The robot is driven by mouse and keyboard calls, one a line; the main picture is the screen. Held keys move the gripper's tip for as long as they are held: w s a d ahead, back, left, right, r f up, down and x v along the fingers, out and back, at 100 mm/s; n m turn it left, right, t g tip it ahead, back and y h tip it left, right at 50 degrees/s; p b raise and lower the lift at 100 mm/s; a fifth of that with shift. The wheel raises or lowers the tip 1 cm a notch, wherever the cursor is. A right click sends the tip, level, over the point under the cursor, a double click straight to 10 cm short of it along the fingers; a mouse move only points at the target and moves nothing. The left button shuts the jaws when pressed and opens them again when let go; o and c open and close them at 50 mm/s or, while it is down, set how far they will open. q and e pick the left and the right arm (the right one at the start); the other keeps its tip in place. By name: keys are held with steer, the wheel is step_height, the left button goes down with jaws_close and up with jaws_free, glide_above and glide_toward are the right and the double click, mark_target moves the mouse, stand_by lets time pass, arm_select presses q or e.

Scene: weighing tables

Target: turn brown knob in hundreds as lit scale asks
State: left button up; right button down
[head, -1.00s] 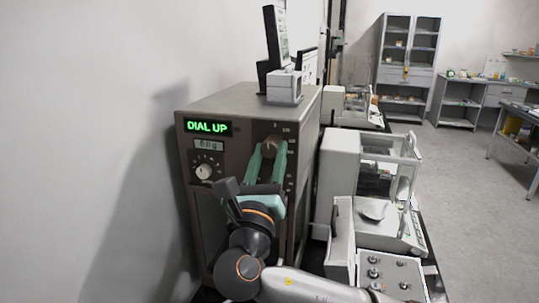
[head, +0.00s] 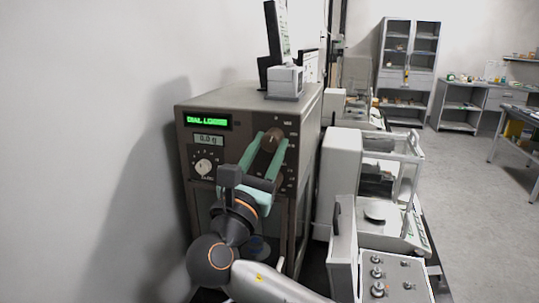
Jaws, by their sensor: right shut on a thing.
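The lit scale (head: 250,102) is a large brown-grey cabinet against the left wall. Its green display (head: 207,122) starts with "DIAL L"; the rest is too blurred to read. A small grey readout (head: 208,140) below appears to show 0.0 g. The brown knob (head: 273,138) is at the upper right of the front panel, with small markings around it. My right gripper (head: 267,143) has its green fingers at the two sides of this knob, shut on it. The fingers hide the lower panel markings. My left gripper is out of view.
A white knob (head: 203,167) sits at the panel's left. To the right stand a white glass-sided balance (head: 343,165) and a grey box with several small knobs (head: 392,275). A small grey device (head: 285,81) stands on the cabinet. The floor at right is open.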

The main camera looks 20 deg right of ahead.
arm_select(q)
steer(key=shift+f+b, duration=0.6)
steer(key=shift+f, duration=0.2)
arm_select(e)
steer(key=shift+a+m+g+h, duration=0.1)
steer(key=shift+m+g+h, duration=0.3)
steer(key=shift+m, duration=0.7)
steer(key=shift+m+g+h, duration=0.3)
steer(key=shift+m+g, duration=0.2)
steer(key=shift+m, duration=0.6)
steer(key=shift+c, duration=2.3)
jaws_free()
